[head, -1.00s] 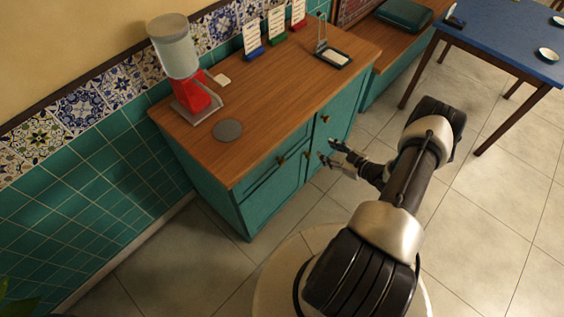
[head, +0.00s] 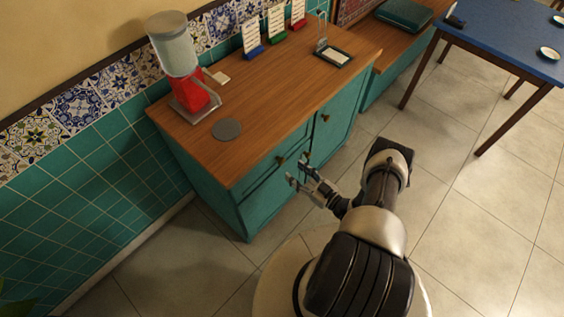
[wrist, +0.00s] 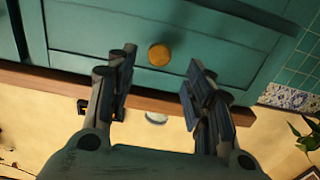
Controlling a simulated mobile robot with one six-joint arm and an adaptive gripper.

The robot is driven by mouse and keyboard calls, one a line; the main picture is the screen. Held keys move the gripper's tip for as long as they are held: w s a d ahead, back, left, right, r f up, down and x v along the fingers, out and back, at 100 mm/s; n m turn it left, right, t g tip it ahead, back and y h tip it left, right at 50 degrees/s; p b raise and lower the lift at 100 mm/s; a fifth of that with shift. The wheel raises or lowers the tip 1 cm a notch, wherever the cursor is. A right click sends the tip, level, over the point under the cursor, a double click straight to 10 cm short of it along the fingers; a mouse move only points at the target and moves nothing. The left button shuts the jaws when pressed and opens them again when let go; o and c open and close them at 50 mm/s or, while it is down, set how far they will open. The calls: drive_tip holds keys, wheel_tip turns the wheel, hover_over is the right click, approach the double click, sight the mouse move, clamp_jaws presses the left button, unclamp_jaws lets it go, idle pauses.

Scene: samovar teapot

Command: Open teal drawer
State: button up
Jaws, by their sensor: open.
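The teal drawer (head: 258,184) is in the upper left front of the teal cabinet, under the wooden top. Its front looks flush with the cabinet. A round brass knob (head: 280,160) sits on it, and the knob also shows in the wrist view (wrist: 159,55). My gripper (head: 297,172) is open and empty in front of the drawer, a little to the right of the knob in the head view. In the wrist view its fingers (wrist: 162,62) stand on either side of the knob in the picture. Whether they are level with it in depth is hard to tell.
A red dispenser (head: 192,95), a grey disc (head: 227,130), card holders (head: 276,25) and a framed stand (head: 332,56) are on the cabinet top. More knobs (head: 325,118) are close to the right. A blue table (head: 510,35) stands back right. Floor is clear between.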

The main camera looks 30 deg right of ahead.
sight(283, 163)
drive_tip(key=b+x, duration=0.1)
drive_tip(key=x, duration=0.7)
drive_tip(key=shift+c, duration=0.2)
clamp_jaws()
idle(0.4)
